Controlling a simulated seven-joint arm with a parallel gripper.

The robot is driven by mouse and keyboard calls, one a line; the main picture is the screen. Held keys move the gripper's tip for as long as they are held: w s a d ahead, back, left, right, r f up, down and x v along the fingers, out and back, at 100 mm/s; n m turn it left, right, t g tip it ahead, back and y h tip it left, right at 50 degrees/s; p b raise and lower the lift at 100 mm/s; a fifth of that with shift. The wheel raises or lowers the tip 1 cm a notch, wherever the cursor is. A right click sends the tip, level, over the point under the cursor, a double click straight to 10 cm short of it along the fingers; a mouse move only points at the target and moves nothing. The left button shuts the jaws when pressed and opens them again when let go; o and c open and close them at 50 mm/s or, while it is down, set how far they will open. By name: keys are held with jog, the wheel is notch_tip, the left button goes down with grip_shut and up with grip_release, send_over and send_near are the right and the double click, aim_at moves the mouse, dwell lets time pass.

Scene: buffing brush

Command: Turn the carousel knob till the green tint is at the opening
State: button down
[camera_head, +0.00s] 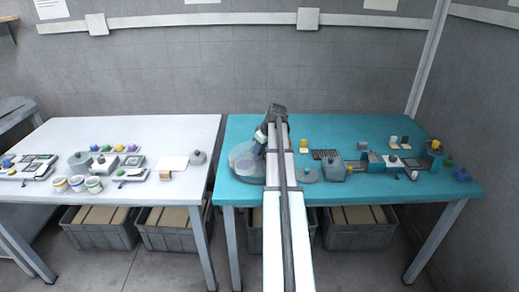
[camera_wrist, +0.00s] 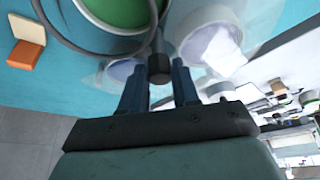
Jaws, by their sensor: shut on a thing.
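The carousel (camera_head: 243,170) is a round, see-through drum at the left front of the teal table, partly hidden by my arm. In the wrist view my gripper (camera_wrist: 160,78) is shut on the dark carousel knob (camera_wrist: 159,66). The green tint (camera_wrist: 118,10) shows in a pale-rimmed pot at the top, cut by the frame edge, and looks clear. A dark curved rim runs around its left and lower side. Two pale lavender pots, one left of the knob (camera_wrist: 122,71) and one to the right (camera_wrist: 210,45), look hazy. I cannot tell how exactly the green lines up with the opening.
An orange and cream block (camera_wrist: 27,43) lies apart from the carousel. A grey lidded pot (camera_head: 333,169) and a round grey disc (camera_head: 307,174) stand right of my arm. The white table (camera_head: 130,130) at left holds several small items.

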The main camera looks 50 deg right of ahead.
jog(key=n, duration=0.2)
jog(key=n+y, duration=0.1)
jog(key=n, duration=0.1)
jog(key=shift+d+n+g+y, duration=0.15)
jog(key=shift+n+g+y, duration=0.15)
jog(key=shift+g, duration=0.1)
dwell(0.4)
jog(key=c, duration=0.8)
grip_release()
jog(key=shift+c, duration=0.2)
jog(key=v, duration=1.3)
jog(key=shift+d+r, duration=0.2)
jog(key=shift+r, duration=0.15)
jog(key=shift+s, duration=0.1)
